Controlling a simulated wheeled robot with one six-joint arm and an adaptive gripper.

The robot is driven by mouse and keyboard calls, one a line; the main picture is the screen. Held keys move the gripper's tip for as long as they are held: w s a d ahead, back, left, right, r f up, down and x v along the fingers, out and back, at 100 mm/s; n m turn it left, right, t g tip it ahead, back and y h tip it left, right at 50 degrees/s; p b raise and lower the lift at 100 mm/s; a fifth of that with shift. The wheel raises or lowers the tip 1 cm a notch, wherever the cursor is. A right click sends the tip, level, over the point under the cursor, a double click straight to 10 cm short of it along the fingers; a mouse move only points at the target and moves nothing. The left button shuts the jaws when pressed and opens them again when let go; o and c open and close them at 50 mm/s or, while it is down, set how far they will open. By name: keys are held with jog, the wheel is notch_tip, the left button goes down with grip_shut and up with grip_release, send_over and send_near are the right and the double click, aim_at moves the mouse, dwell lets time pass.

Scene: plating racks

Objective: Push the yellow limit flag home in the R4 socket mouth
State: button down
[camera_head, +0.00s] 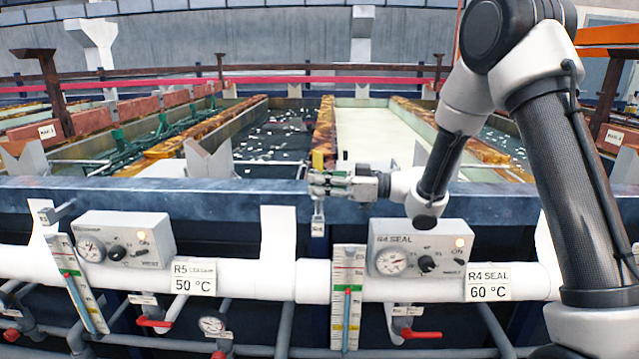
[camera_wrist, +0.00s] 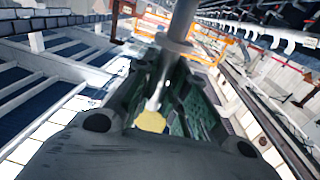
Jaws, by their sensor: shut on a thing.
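The yellow limit flag (camera_head: 318,159) stands upright at my gripper's fingers in the head view, its yellow part above them. My gripper (camera_head: 320,184) is shut on it, at the blue-grey tank rim. In the wrist view a yellow patch (camera_wrist: 151,122) shows between the green-grey fingers, and a grey metal rod (camera_wrist: 181,18) runs out beyond them. A small metal bracket (camera_head: 318,216) hangs directly below the fingers on the rim's front. I cannot tell whether it is the R4 socket, nor how deep the flag sits. The fingers hide the joint.
The R4 SEAL control box (camera_head: 421,250) and its 60 °C label (camera_head: 489,282) are at lower right. The R5 box (camera_head: 124,238) is at lower left. A gauge strip (camera_head: 346,298) stands below the bracket. White pipes run along the front; open tanks lie behind the rim (camera_head: 250,194).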

aim_at(321, 199)
jog(key=shift+f, duration=2.15)
jog(key=shift+r, duration=1.85)
jog(key=shift+f, duration=1.8)
jog(key=c, duration=1.4)
grip_release()
jog(key=shift+f, duration=0.1)
jog(key=shift+o, duration=0.2)
